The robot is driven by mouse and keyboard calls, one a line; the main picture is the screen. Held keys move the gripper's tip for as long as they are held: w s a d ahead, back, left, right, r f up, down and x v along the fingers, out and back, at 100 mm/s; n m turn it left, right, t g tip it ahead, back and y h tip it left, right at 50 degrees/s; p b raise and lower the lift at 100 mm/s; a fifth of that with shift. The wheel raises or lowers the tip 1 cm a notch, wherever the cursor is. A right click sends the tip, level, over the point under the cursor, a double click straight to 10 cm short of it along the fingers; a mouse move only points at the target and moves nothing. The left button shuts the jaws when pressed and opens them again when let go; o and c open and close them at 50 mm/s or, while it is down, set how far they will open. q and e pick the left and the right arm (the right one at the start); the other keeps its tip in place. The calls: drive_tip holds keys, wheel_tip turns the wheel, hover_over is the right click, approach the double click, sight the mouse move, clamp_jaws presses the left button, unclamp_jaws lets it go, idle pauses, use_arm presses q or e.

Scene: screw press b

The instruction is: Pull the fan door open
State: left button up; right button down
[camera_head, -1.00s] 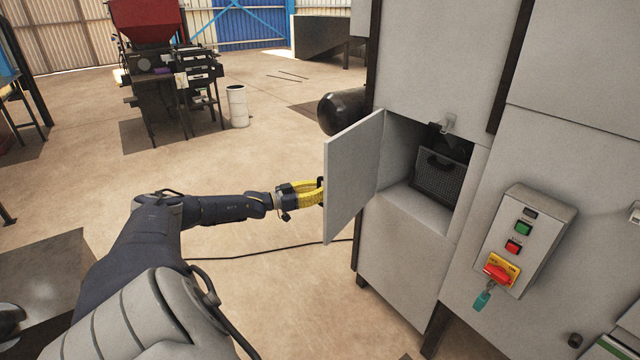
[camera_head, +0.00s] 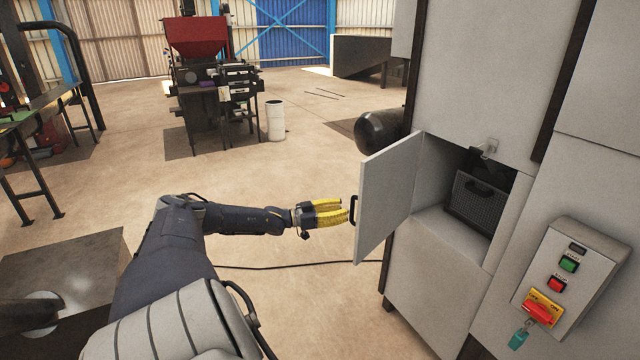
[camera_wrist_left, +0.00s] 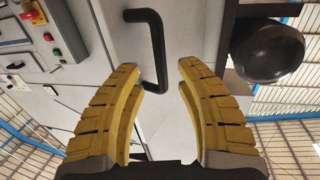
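The fan door (camera_head: 384,199) is a light grey panel standing open on the grey cabinet, swung out to the left. Its black handle (camera_head: 353,210) is on the outer face near the free edge. In the left wrist view the handle (camera_wrist_left: 152,50) sits ahead of and between the yellow fingers. My left gripper (camera_head: 345,210) has its fingers apart and empty, just left of the handle. In the left wrist view the gripper (camera_wrist_left: 160,75) is clearly open. Behind the door, a compartment shows a dark mesh fan unit (camera_head: 478,200). My right gripper is not in view.
A control box (camera_head: 567,285) with buttons and a red switch is on the cabinet at the right. A dark cylinder (camera_head: 382,130) sticks out behind the door. A cable (camera_head: 300,265) lies on the floor. Open floor (camera_head: 300,170) surrounds the left gripper.

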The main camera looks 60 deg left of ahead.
use_arm(q)
drive_tip(key=v, duration=0.7)
drive_tip(key=shift+s, duration=0.2)
drive_tip(key=shift+a, duration=0.1)
idle(0.5)
